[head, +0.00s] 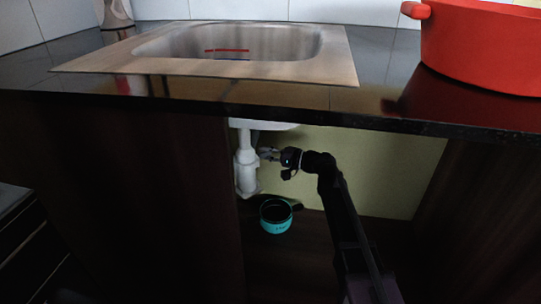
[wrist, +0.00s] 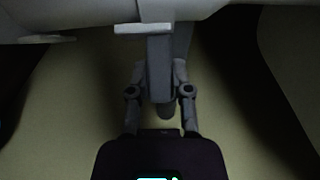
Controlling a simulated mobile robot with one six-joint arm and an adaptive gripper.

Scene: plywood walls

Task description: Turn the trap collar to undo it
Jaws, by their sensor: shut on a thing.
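The white drain trap (head: 246,178) hangs under the sink inside the open cabinet. Its collar (head: 246,156) is a wider ring on the upright pipe, small and dim in the head view. My gripper (head: 266,153) reaches in from the right at the collar's height. In the wrist view a grey bar-like part of the collar (wrist: 159,55) sticks out from the pale pipe (wrist: 80,20) between my fingers. My gripper (wrist: 159,82) is shut on this part, one finger on each side. The collar's far side is hidden.
A teal pot (head: 275,225) with a dark handle stands on the cabinet floor (head: 320,240) below the trap. The counter edge (head: 300,115) runs above my arm. A steel sink (head: 230,65) and a red pot (head: 485,50) are on top. The cabinet's right side is open space.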

